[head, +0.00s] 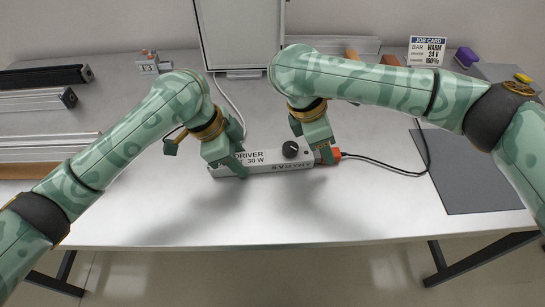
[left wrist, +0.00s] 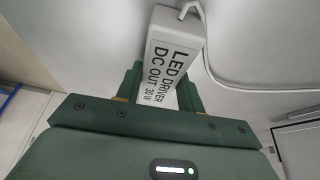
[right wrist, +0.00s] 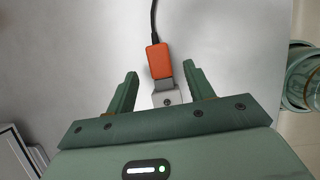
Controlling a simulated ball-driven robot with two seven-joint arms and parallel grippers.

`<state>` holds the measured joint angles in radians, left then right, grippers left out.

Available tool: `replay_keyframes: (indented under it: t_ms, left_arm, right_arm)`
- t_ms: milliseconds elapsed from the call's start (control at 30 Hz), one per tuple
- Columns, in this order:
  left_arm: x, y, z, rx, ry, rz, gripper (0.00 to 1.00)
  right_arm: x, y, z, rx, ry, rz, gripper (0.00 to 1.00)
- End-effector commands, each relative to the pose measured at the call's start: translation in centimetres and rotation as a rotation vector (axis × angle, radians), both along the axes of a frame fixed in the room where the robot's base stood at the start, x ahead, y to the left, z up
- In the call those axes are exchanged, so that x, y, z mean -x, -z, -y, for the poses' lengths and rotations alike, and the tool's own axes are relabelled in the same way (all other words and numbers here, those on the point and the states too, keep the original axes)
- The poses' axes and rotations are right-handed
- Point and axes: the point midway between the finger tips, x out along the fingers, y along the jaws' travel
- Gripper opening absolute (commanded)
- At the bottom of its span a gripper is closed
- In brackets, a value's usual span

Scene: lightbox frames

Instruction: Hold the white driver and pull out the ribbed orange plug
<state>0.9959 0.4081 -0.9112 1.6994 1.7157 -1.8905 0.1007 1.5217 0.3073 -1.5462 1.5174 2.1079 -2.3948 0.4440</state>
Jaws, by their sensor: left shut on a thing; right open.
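The white driver (head: 262,168) lies on the grey table near its front edge, with a black knob (head: 290,149) on top. My left gripper (head: 226,168) is shut on the driver's left end; in the left wrist view the labelled driver (left wrist: 172,55) sits between the fingers. The orange plug (head: 330,157) is at the driver's right end, its black cable running right. In the right wrist view the plug (right wrist: 160,60) meets a grey piece at the driver's end. My right gripper (right wrist: 160,72) is open, its fingers on either side of that joint with gaps. Ribs are too small to tell.
A grey mat (head: 470,180) lies at right, with the cable looping by its edge. A white-panelled frame (head: 243,35) stands behind. A job card (head: 426,51), a purple block (head: 466,57) and metal bars (head: 45,150) lie around. The front table strip is clear.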

Motion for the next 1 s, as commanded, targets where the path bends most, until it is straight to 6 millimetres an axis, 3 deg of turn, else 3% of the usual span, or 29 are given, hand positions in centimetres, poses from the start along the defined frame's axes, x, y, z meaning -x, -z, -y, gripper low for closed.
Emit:
replay_keyframes:
  t_ms: [300, 667, 867, 900, 933, 1000]
  left_arm:
    - [0.0, 0.0, 0.0, 0.000, 0.000, -0.001, 0.09]
    - [0.0, 0.0, 0.0, 0.000, 0.000, -0.001, 0.09]
    - [0.0, 0.1, 0.0, 0.000, 0.000, -0.001, 0.09]
    - [0.0, 0.1, 0.0, 0.000, 0.000, -0.001, 0.09]
    - [0.0, 0.1, 0.0, 0.000, 0.000, -0.001, 0.09]
    - [0.0, 0.1, 0.0, 0.000, 0.000, -0.001, 0.09]
  right_arm:
    - [0.0, 2.2, 0.9, -0.001, 0.001, -0.002, 0.53]
    - [-0.1, 2.5, 1.0, 0.000, 0.000, 0.000, 0.53]
    - [-0.1, 2.5, 1.0, 0.000, 0.000, 0.000, 0.01]
    - [-0.1, 2.5, 1.0, 0.000, 0.000, 0.000, 0.01]
    - [-0.1, 2.4, 1.0, 0.000, 0.000, 0.000, 0.21]
    - [-0.1, 2.4, 1.0, 0.000, 0.000, 0.000, 0.01]
